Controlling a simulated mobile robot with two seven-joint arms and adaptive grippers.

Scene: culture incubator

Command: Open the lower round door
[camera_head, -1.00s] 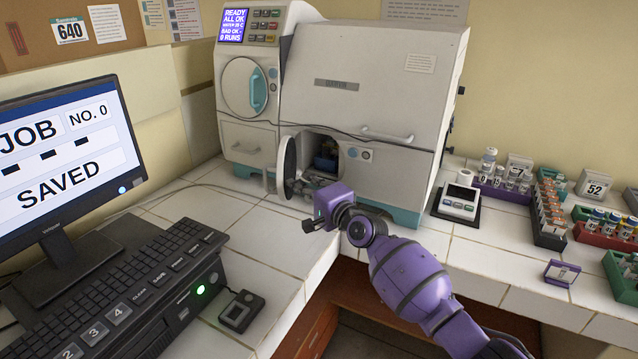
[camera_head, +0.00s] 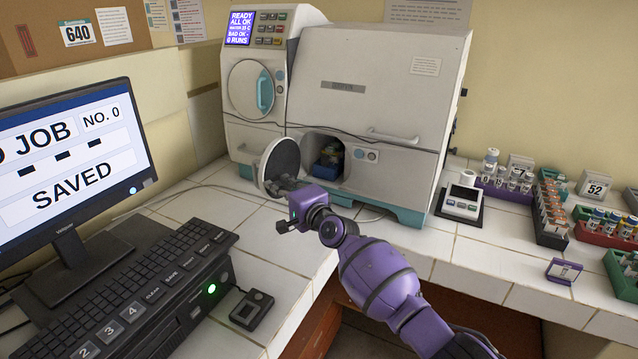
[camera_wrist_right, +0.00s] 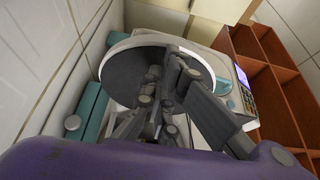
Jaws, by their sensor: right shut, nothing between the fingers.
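The incubator (camera_head: 345,100) stands at the back of the counter. Its lower round door (camera_head: 283,160) is swung outward to the left on its hinge side, and the opening (camera_head: 327,160) shows dark with blue and green items inside. My right gripper (camera_head: 272,187) is at the lower part of the door, its fingers close to the door's inner face. In the right wrist view the shut, empty fingers (camera_wrist_right: 165,85) lie against or just before the dark inner disc of the door (camera_wrist_right: 130,70); contact is unclear. My left gripper is in no view.
The upper round door (camera_head: 250,90) with a teal handle is closed. A cable runs across the incubator front. A monitor (camera_head: 70,170) and keyboard (camera_head: 125,290) stand at left. A scale (camera_head: 462,200) and vial racks (camera_head: 552,215) are at right.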

